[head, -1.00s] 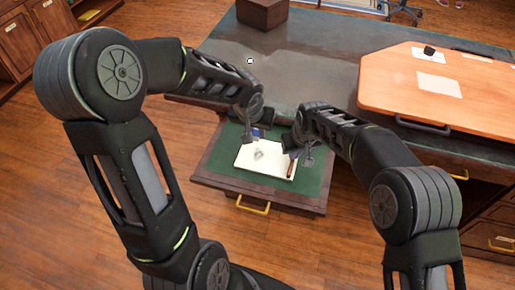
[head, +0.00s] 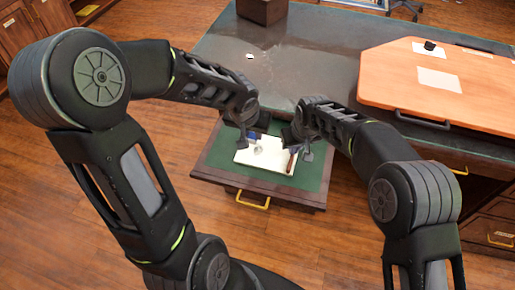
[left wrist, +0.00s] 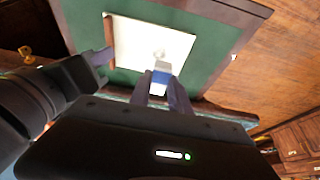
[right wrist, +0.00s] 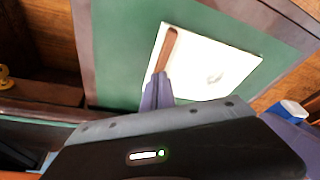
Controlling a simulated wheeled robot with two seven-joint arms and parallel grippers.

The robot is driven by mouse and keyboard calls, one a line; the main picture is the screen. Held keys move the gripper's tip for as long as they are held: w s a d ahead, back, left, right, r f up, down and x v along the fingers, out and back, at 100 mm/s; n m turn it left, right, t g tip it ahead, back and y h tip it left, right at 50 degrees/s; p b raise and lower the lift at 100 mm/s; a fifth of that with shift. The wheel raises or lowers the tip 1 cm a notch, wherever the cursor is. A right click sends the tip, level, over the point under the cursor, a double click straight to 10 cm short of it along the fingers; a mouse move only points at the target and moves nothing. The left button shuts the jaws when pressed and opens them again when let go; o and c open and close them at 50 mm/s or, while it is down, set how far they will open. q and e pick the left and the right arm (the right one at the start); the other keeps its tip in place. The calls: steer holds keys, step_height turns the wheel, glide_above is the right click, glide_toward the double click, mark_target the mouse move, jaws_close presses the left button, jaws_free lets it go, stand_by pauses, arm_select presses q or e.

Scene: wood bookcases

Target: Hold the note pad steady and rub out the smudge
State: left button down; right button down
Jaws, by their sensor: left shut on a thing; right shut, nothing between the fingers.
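The white note pad (head: 250,157) lies on the green bottom of the pulled-out drawer, with a brown strip (right wrist: 169,50) along one edge. A grey smudge (right wrist: 214,79) marks its page; it also shows in the left wrist view (left wrist: 158,54). My left gripper (head: 251,136) is shut on a blue and white eraser (left wrist: 162,76), near the pad's far edge and close to the smudge. My right gripper (right wrist: 158,82) is shut and empty, its tips at the strip end of the pad. I cannot tell whether either gripper's tip or the eraser touches the page.
The drawer (head: 225,181) has raised wooden walls and a yellow handle (head: 253,201). Behind it is the dark desk top (head: 310,55) with a brown box (head: 262,10). An orange-brown board (head: 400,90) with papers lies at right. Green drawer bottom is free around the pad.

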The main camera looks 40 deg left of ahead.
arm_select(q)
steer(key=shift+f, duration=3.8)
steer(key=shift+w+a+f, duration=0.1)
steer(key=shift+w+a, duration=0.2)
steer(key=shift+w, duration=0.55)
steer(key=shift+w+a+f, duration=0.1)
steer(key=shift+w+a, duration=0.15)
steer(key=shift+w, duration=0.6)
steer(key=shift+w, duration=0.1)
steer(key=shift+w+a+f, duration=0.1)
steer(key=shift+w+a, duration=0.2)
steer(key=shift+w, duration=0.5)
steer(key=shift+w+a, duration=0.3)
steer(key=shift+w, duration=0.45)
steer(key=shift+f, duration=0.15)
